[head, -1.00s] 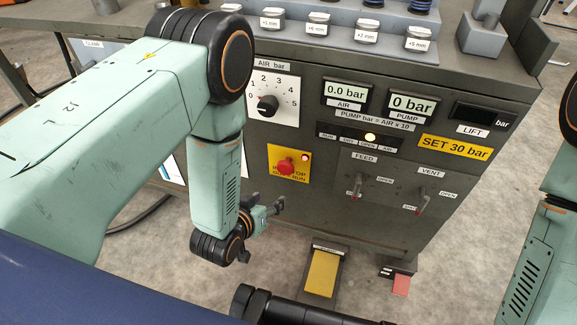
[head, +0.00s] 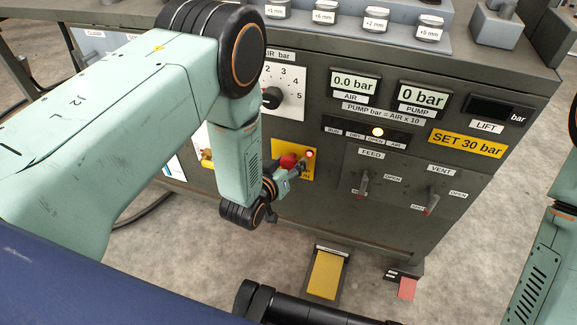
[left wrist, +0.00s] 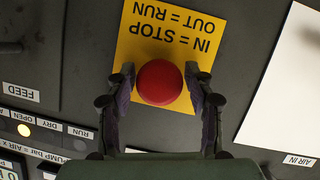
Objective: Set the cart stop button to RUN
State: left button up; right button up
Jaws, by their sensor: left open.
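The cart stop button is a red mushroom knob (head: 288,161) on a yellow plate (head: 308,173) on the cart's front panel. In the left wrist view the red knob (left wrist: 159,82) lies between the two fingers of my open left gripper (left wrist: 160,85). The plate (left wrist: 165,35) there reads IN = STOP, OUT = RUN, upside down. In the head view my left gripper (head: 292,168) is at the knob and partly covers it and the plate. I cannot tell whether the fingers touch the knob. My right gripper is not clearly seen.
The AIR dial (head: 270,98) is above the button. The FEED lever (head: 363,185) and VENT lever (head: 431,204) are to the right. Displays read 0.0 bar (head: 354,83) and 0 bar (head: 424,98). A yellow pedal (head: 325,275) is on the floor below.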

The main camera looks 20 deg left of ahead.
pick_arm(q)
jog(key=shift+c, duration=0.3)
grip_shut()
dwell(0.3)
